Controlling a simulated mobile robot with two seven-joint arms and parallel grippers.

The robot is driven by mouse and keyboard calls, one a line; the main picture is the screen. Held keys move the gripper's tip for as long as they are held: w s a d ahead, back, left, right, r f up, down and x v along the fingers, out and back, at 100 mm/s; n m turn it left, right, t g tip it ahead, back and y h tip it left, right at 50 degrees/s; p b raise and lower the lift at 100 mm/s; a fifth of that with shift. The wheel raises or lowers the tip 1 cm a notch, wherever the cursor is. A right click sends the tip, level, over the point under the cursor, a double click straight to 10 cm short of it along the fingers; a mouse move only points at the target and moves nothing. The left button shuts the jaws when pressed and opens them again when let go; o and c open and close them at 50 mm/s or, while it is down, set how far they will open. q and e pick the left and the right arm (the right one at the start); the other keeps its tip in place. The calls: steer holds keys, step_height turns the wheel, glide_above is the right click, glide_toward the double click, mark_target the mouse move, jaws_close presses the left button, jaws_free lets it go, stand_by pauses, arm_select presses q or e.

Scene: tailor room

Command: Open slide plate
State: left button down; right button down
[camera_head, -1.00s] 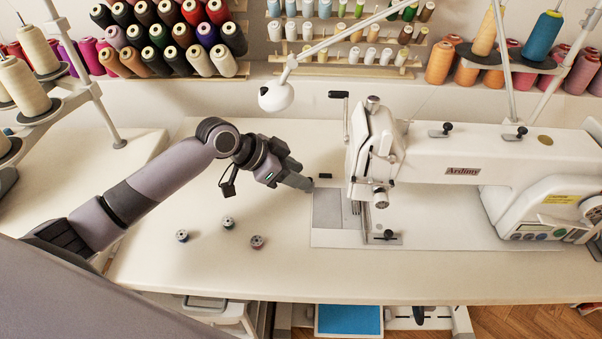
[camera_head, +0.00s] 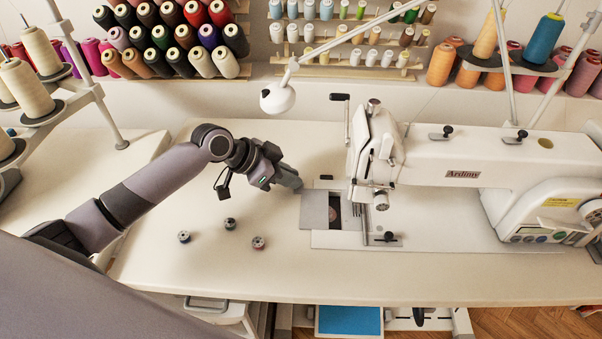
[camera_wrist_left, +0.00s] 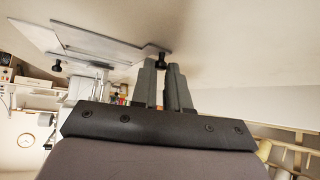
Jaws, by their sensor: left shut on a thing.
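The slide plate (camera_head: 314,211) is a grey metal plate let into the table left of the sewing machine's needle. It sits shifted left, and a dark opening (camera_head: 335,207) with round metal parts inside shows at its right. My left gripper (camera_head: 298,187) is at the plate's upper left corner, low over the table. In the left wrist view its fingers (camera_wrist_left: 163,68) are shut on a small black knob (camera_wrist_left: 162,54) at the plate's edge. In the head view the fingers hide the knob. My right gripper is not in view.
The white sewing machine (camera_head: 450,172) stands right of the plate, its needle head close by. Several bobbins (camera_head: 230,223) lie on the table (camera_head: 200,270) to the lower left. A white lamp head (camera_head: 278,98) hangs behind.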

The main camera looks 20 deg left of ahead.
arm_select(q)
steer(key=a, duration=0.1)
steer(key=s+a, duration=0.1)
steer(key=a, duration=0.1)
steer(key=c, duration=1.1)
jaws_free()
steer(key=shift+w, duration=0.1)
steer(key=shift+c, duration=0.2)
steer(key=shift+v, duration=3.55)
